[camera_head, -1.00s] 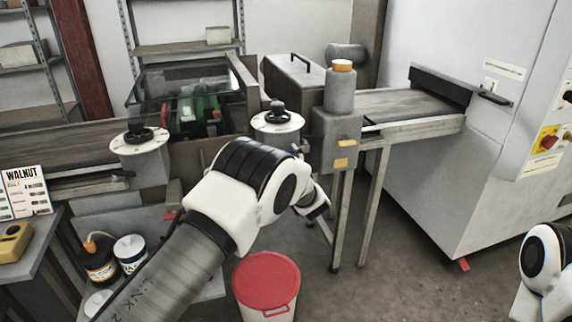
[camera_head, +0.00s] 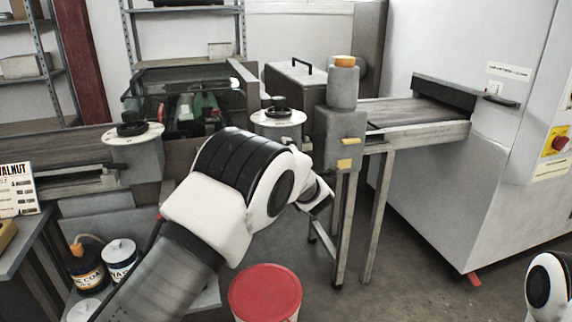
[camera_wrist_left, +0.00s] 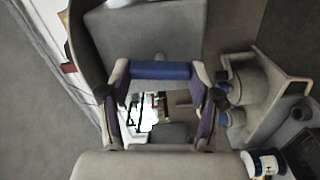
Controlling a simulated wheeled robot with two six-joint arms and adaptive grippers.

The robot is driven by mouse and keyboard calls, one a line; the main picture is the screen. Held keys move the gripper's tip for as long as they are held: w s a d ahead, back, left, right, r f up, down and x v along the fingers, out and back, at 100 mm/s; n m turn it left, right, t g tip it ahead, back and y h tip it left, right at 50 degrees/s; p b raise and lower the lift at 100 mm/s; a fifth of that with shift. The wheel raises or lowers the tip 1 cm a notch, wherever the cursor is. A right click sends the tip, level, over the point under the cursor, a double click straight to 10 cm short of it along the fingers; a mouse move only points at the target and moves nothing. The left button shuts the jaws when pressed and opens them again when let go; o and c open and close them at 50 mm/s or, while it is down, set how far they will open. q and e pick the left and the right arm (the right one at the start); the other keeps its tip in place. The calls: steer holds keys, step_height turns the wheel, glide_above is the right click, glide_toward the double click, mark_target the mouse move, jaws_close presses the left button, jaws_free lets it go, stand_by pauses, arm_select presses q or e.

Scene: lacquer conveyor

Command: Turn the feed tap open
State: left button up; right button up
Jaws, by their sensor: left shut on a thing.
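In the left wrist view, my left gripper (camera_wrist_left: 160,82) is shut on a short blue bar (camera_wrist_left: 160,69) that lies crosswise between its fingertips, in front of a grey box-shaped body. The bar looks like the feed tap's handle; its mounting and how far it is turned cannot be told. In the head view my left arm reaches to the front of the grey unit with the orange cap (camera_head: 344,61), and its own wrist hides the gripper and the tap. Of my right arm only a link shows at the lower right edge; its gripper is out of view.
A red-lidded bucket (camera_head: 265,290) stands on the floor below my left arm. Two dial knobs (camera_head: 132,130) (camera_head: 278,118) top the machine. Cans (camera_head: 120,258) stand at lower left. A large grey cabinet (camera_head: 440,190) fills the right; floor before it is clear.

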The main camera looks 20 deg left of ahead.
arm_select(q)
steer(key=shift+n+b, duration=0.75)
steer(key=shift+n, duration=0.15)
steer(key=o, duration=1.1)
steer(key=shift+o, duration=0.2)
